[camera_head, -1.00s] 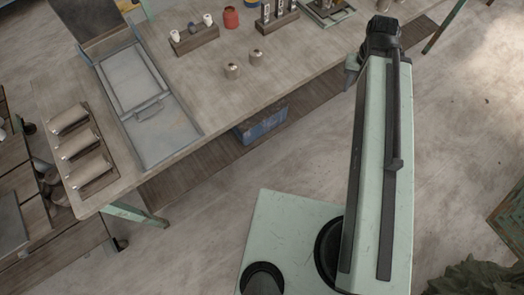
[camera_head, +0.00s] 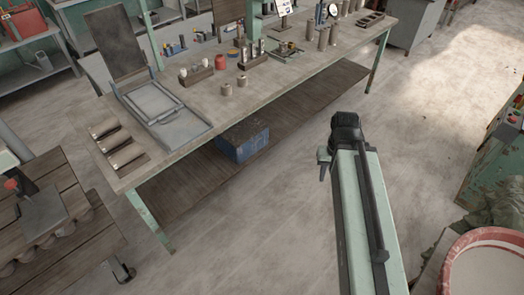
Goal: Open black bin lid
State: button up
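No black bin or black lid can be made out in the head view. My arm reaches up from the lower right of the head view to a dark joint at its far end. My gripper (camera_head: 324,161) shows only as a small grey part beside that joint, over bare floor. Its fingers are too small and too hidden to tell whether they are open or shut.
A long workbench (camera_head: 290,72) with pots and tools runs across the back, with a blue crate (camera_head: 243,141) on its lower shelf. A slatted wooden table (camera_head: 85,240) stands at left, a red-rimmed tub (camera_head: 490,238) at lower right. The floor between is clear.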

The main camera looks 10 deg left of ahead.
aim_at(237, 135)
jog(key=u, duration=1.3)
jog(key=i, duration=1)
jog(key=z, duration=0.05)
